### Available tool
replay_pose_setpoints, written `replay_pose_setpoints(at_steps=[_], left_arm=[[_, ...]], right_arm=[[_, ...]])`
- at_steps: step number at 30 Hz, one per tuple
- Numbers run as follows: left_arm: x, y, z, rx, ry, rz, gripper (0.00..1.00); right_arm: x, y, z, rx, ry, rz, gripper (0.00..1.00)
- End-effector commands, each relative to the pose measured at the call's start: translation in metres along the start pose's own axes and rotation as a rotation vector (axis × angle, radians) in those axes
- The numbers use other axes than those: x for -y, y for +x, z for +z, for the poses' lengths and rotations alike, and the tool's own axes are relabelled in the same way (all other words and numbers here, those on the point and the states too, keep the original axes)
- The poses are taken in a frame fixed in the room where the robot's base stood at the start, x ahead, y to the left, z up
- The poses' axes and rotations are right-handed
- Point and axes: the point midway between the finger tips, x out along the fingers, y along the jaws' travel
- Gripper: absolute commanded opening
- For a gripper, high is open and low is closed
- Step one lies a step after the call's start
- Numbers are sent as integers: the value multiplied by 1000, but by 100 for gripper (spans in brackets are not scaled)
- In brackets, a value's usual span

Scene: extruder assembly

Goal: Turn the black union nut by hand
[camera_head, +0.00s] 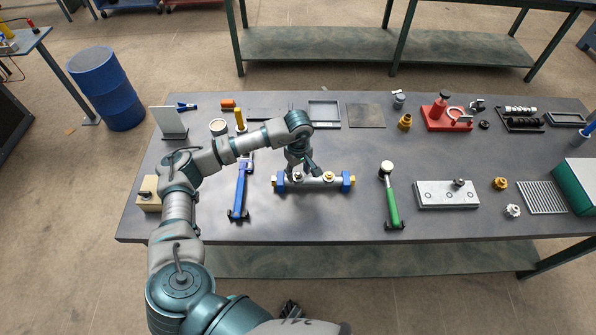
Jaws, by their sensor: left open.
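A grey metal cylinder assembly (318,184) lies across the middle of the table between blue end supports, with brass-coloured fittings at its ends and on top. My left gripper (302,172) points down over the left half of this assembly. It is open, and its fingers are small and partly hidden by the wrist. I cannot tell whether they touch anything. The black union nut cannot be made out surely; a small dark part shows at the gripper's fingers, partly covered. My right gripper is not in view.
A blue-handled tool (240,190) lies left of the assembly and a green-handled mallet (390,200) lies right. A drilled metal block (447,196) and brass fittings are further right. A red fixture (440,117) stands at the back. The table front is clear.

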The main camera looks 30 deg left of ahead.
Motion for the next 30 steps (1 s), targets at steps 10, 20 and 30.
replay_pose_setpoints(at_steps=[10, 20, 30], left_arm=[[0, -40, -1, 0, 0, 3, 50], [0, -57, -1, 0, -1, 1, 50], [-1, -73, -1, 0, 0, 4, 50]], right_arm=[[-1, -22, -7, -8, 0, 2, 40], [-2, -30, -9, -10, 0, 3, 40], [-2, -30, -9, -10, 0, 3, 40]])
